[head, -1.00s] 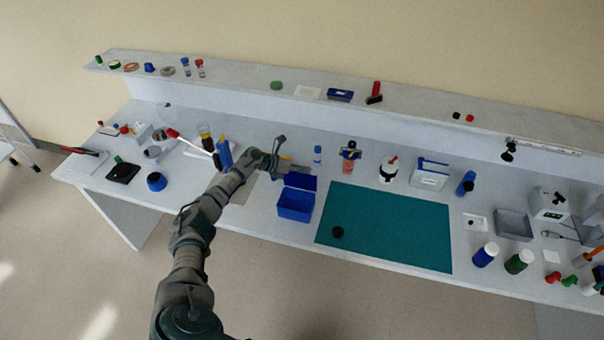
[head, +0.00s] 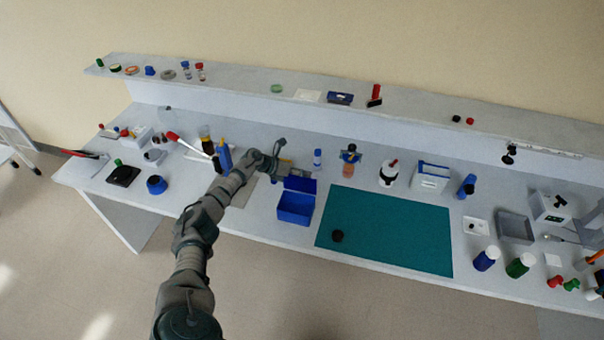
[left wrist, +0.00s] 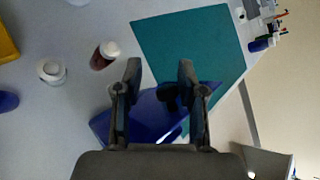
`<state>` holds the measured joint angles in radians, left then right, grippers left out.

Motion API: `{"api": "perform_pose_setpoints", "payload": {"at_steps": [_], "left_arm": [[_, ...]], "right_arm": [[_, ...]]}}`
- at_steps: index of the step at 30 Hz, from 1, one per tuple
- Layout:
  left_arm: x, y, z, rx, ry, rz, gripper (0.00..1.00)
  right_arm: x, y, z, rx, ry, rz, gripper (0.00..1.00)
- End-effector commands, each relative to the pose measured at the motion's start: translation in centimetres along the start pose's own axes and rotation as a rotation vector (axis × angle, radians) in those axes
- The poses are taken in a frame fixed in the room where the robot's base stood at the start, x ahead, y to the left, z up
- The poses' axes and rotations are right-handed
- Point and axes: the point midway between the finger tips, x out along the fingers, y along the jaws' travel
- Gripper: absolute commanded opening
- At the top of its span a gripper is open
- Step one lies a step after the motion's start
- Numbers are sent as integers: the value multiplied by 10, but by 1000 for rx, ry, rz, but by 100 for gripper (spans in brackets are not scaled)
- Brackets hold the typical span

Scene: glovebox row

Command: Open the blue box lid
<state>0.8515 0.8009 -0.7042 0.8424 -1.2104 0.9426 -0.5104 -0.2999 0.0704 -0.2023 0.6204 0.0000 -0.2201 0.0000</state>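The blue box (head: 295,208) stands on the bench left of the teal mat, with its hollow inside visible from above. Its darker blue lid (head: 301,184) is raised along the back edge, standing up from the box. My left gripper (head: 283,166) is just behind and left of the lid; whether it touches the lid is unclear. In the left wrist view my left gripper (left wrist: 160,82) has its two fingers spread apart, with nothing visibly clamped between them. Blue surfaces of the box and lid (left wrist: 150,116) lie beyond the fingers, partly hidden by them. My right gripper is not in view.
The teal mat (head: 385,230) lies right of the box with a black round piece (head: 337,236) on it. The mat is otherwise clear.

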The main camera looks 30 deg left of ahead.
Motion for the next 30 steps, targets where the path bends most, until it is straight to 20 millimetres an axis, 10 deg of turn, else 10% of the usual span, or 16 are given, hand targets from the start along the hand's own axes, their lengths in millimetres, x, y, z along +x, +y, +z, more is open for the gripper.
{"api": "perform_pose_setpoints", "payload": {"at_steps": [11, 30], "left_arm": [[-5, 2, -2, 1, 2, 2, 44], [-115, -1, 0, 2, 0, 2, 44]], "right_arm": [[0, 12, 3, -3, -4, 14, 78], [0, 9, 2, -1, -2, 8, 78]]}}
